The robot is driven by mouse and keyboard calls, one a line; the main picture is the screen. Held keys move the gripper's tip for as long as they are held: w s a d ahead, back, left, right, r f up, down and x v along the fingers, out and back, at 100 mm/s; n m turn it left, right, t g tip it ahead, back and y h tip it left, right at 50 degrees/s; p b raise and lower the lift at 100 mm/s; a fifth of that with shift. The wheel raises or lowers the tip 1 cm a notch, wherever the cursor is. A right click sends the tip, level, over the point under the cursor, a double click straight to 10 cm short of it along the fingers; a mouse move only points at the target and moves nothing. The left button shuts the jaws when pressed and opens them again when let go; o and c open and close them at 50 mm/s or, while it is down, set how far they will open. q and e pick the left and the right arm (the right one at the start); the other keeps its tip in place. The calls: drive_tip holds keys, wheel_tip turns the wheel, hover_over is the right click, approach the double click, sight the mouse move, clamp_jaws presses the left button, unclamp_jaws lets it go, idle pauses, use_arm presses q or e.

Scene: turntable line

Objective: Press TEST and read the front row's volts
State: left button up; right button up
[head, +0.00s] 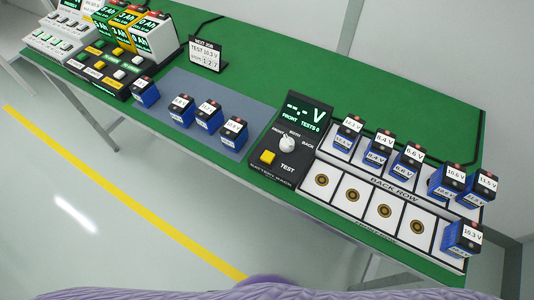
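The black tester panel (262,178) stands on the green table. Its display (305,112) shows "-.- V", "FRONT" and "TESTS 0". The yellow TEST button (267,157) is at the panel's lower left. The white selector knob (287,145) sits among the FRONT, BOTH and BACK marks; its pointing direction is too small to tell. The front row (350,203) has several bare pads with round contacts, and one blue battery (461,240) labelled about 10.3 V at its right end. Several blue batteries, one of them here (375,152), stand in the back row. Neither gripper is in view.
A grey-blue mat (190,85) holds blue batteries, including one (207,117). A job sign (206,55) reads "TEST 10.3 V". A charger station (115,75) with yellow and white units stands at the left. The green table (380,90) is clear behind the tester.

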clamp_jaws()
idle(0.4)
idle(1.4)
